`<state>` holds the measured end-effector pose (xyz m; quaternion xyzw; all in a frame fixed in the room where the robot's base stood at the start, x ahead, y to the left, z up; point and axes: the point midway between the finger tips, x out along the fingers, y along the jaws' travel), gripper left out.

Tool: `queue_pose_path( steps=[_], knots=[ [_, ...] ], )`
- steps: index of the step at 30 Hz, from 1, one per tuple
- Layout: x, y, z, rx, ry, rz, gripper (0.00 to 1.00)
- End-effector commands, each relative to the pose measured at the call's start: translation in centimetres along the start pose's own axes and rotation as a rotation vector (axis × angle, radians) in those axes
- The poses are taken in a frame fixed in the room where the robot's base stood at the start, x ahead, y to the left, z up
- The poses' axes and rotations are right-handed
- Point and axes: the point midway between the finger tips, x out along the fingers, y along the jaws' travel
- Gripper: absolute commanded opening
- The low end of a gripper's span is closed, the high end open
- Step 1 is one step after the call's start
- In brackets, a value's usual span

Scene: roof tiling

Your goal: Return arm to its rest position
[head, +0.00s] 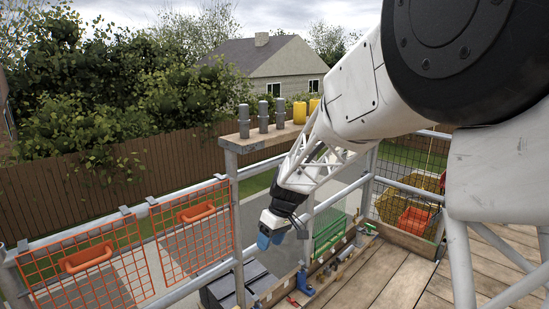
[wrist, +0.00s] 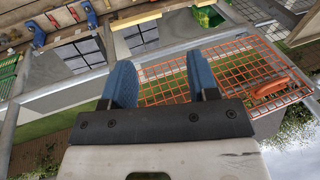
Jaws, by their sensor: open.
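My gripper (head: 271,232) hangs at the end of my white arm, left of the middle in the head view. It is beside the scaffold rail and below the shelf plank. In the wrist view my gripper (wrist: 163,82) shows two blue fingers spread apart with nothing between them. Past the fingertips lie a grey rail and the ground far below. Part of the deck is hidden behind my arm in the head view.
A shelf (head: 268,138) holds several grey cylinders and yellow containers. Orange mesh panels (head: 92,268) hang on the scaffold at left. Tools lie along a wooden ledge (head: 318,275). The wooden deck (head: 395,275) at right looks mostly clear. A metal post (head: 236,220) stands close to my gripper.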

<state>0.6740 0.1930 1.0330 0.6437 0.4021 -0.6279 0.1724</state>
Motion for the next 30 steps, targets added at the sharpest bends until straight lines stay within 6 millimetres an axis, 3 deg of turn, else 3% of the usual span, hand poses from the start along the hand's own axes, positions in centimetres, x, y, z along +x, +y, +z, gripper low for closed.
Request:
queue_pose_path(
  steps=[6,15,30],
  knots=[
    [-4.1,-2.0,4.9,0.104,0.01,0.06,0.54],
    [-8.3,-5.0,11.7,0.249,0.03,0.14,0.54],
    [-12.2,-10.4,23.2,0.499,0.084,0.275,0.54]
  ],
)
